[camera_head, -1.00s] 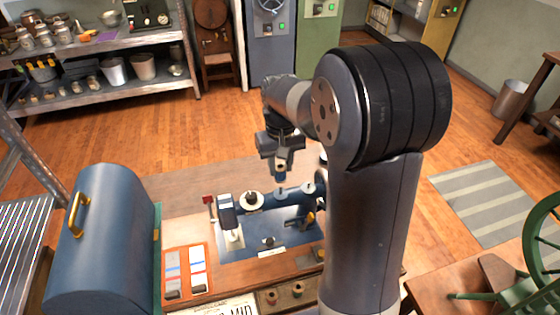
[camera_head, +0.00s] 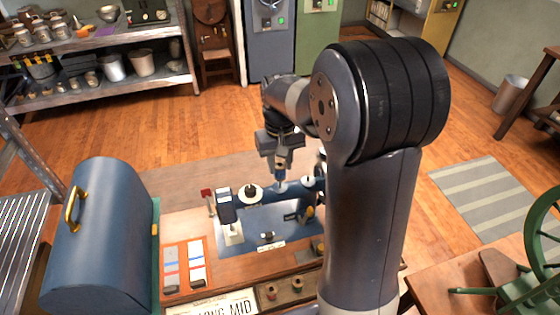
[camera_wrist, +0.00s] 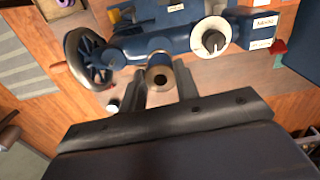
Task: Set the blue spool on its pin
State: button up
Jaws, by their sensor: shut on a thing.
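My gripper (camera_head: 282,168) is shut on the blue spool (camera_head: 281,175), which hangs upright just above the arm of a dark blue sewing machine (camera_head: 265,198). In the wrist view the spool (camera_wrist: 160,78) shows end-on between the two fingers, with a tan ring and dark centre hole. The machine's body (camera_wrist: 140,47) lies just beyond it, with a white dial (camera_wrist: 211,39) at one end and a dark handwheel (camera_wrist: 88,58) at the other. I cannot make out the pin; the spool and gripper may hide it. I cannot tell whether the spool touches the machine.
A blue domed case (camera_head: 105,235) with a brass handle stands left of the machine. An orange tray (camera_head: 183,263) with pale strips lies between them. Two small spools (camera_head: 284,289) sit at the front of the table. My arm hides the machine's right side.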

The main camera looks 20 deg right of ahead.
aim_at(280, 171)
jog(key=shift+f, duration=0.3)
dwell(0.4)
jog(key=shift+f+b, duration=0.8)
jog(key=shift+f, duration=0.2)
jog(key=shift+f, duration=0.25)
jog(key=shift+f+b, duration=0.35)
jog(key=shift+b, duration=0.05)
jog(key=shift+f, duration=0.15)
jog(key=o, duration=0.8)
notch_tip(280, 171, up, 11)
jog(key=shift+f, duration=0.1)
